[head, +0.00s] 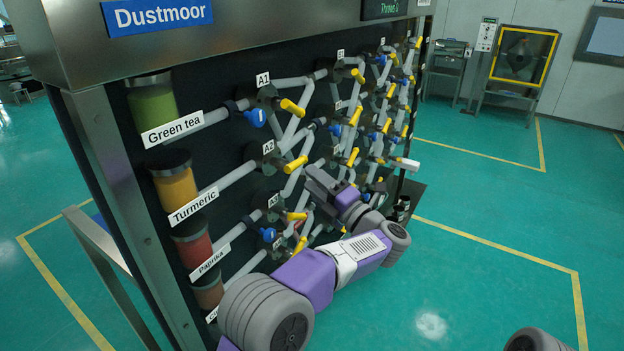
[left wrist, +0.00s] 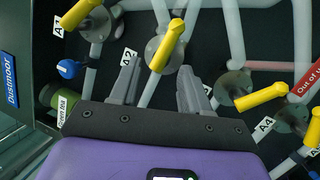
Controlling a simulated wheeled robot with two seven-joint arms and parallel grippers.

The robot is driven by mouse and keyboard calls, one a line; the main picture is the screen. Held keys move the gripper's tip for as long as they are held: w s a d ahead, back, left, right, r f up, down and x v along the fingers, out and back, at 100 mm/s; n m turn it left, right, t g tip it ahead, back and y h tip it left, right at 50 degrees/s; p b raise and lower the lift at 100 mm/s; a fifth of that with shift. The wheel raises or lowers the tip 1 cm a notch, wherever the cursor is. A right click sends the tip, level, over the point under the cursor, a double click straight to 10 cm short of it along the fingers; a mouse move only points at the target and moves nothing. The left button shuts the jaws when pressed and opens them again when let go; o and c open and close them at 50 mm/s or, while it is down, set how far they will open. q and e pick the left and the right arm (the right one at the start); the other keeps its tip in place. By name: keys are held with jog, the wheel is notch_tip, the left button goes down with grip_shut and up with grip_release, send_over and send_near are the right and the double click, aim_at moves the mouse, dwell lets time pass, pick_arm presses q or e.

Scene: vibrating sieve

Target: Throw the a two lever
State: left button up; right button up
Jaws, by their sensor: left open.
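The A2 lever is a yellow handle (head: 295,164) on a grey hub beside the A2 label (head: 268,146), on the dark pipe panel. In the left wrist view the A2 handle (left wrist: 166,45) slants, with its lower end in line with the gap between my fingers. My left gripper (head: 313,178) is open at the panel, just right of the A2 handle. In the left wrist view both fingers of the left gripper (left wrist: 157,64) are apart with nothing clamped between them. I cannot tell whether they touch the handle. My right gripper is out of view.
The A1 yellow handle (head: 291,107) sits above, with a blue knob (head: 256,117) beside it. The A3 yellow handle (left wrist: 260,97) is right of my fingers in the wrist view. Pipes and several other levers crowd the panel. Green floor (head: 470,290) right of the panel is clear.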

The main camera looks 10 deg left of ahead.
aim_at(297, 164)
pick_arm(q)
jog(key=w+a+m+h+p, duration=0.1)
jog(key=a+m+p, duration=0.1)
jog(key=p, duration=0.1)
jog(key=w+a+m+t+h+p, duration=0.1)
jog(key=w+a+m+p, duration=0.1)
jog(key=p, duration=0.1)
jog(key=w+a+r+m+t+h+p, duration=0.1)
jog(key=w+p, duration=0.1)
jog(key=p, duration=0.1)
jog(key=shift+a+r+m, duration=0.1)
jog(key=shift+a+m, duration=0.3)
grip_shut()
dwell(0.4)
